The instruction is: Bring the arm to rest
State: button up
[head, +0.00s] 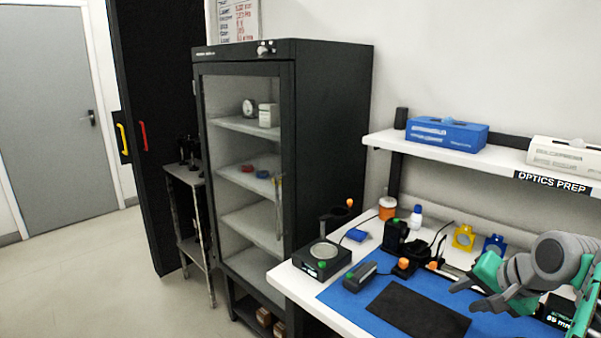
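My gripper (464,297) is at the right of the head view, above the right part of the blue mat (340,297) on the bench. Its two dark fingertips show apart, pointing left, with nothing seen between them. My grey and green arm is bent behind it at the right edge and hides part of the bench there.
A shelf (460,155) runs above. A glass-door cabinet (335,140) stands left; the floor (95,280) beyond is clear.

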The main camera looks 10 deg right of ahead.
jog(key=w+a+n+g+p, duration=0.1)
jog(key=w+a+n+p, duration=0.1)
jog(key=a, duration=0.6)
jog(key=s+a+f+n+g+p, duration=0.1)
jog(key=s+a+n, duration=0.3)
jog(key=a, duration=0.5)
jog(key=s+a+f+n+g+p, duration=0.2)
jog(key=s+a+f+n+p, duration=0.2)
jog(key=a, duration=0.5)
jog(key=shift+s+a+n+h, duration=0.25)
jog(key=shift+s+n+h, duration=0.05)
jog(key=shift+s, duration=0.4)
